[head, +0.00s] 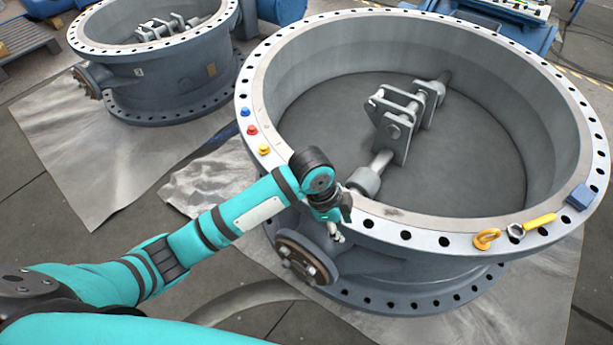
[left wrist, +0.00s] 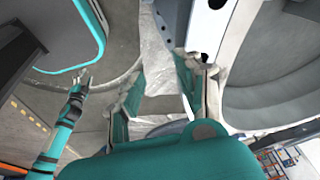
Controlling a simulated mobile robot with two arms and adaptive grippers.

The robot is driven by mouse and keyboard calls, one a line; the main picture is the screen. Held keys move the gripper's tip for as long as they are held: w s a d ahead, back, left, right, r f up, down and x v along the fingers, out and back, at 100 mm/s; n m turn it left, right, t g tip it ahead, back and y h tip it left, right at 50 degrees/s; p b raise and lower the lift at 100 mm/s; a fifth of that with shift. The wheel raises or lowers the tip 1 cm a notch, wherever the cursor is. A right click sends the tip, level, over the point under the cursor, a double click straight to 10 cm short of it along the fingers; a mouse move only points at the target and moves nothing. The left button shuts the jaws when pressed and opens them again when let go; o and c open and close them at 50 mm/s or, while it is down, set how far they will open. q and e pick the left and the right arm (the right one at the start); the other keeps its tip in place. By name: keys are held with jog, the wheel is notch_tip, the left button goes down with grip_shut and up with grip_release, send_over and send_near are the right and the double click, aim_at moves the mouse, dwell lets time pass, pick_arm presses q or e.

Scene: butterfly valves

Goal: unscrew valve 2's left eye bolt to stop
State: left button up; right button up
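The near large grey valve (head: 420,225) has a flat bolt-holed top rim. My left gripper (head: 341,226) is at the outer side of the front-left part of this rim, above a round side flange (head: 305,258). In the left wrist view its two fingers (left wrist: 165,100) are apart, with nothing seen between them. An orange eye bolt (head: 486,239) lies on the rim at the front right. I cannot make out an eye bolt at the left gripper; the wrist may hide it. My right gripper (left wrist: 82,80) shows small in the left wrist view, its fingers apart, away from the valve.
A yellow-handled wrench (head: 540,222) and a blue block (head: 580,196) lie on the rim at right. Blue, red and yellow (head: 264,150) small pieces sit on its left. A second valve (head: 165,85) stands behind left. Grey sheeting (head: 85,165) covers the floor.

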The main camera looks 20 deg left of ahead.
pick_arm(q)
jog(key=w+a+r+m+g+y, duration=0.1)
jog(key=w+a+r+m+y, duration=0.35)
jog(key=w+a+r, duration=0.85)
jog(key=shift+m+h, duration=0.55)
jog(key=f, duration=1)
jog(key=d+f, duration=0.1)
jog(key=f, duration=0.5)
jog(key=shift+w, duration=0.25)
grip_shut()
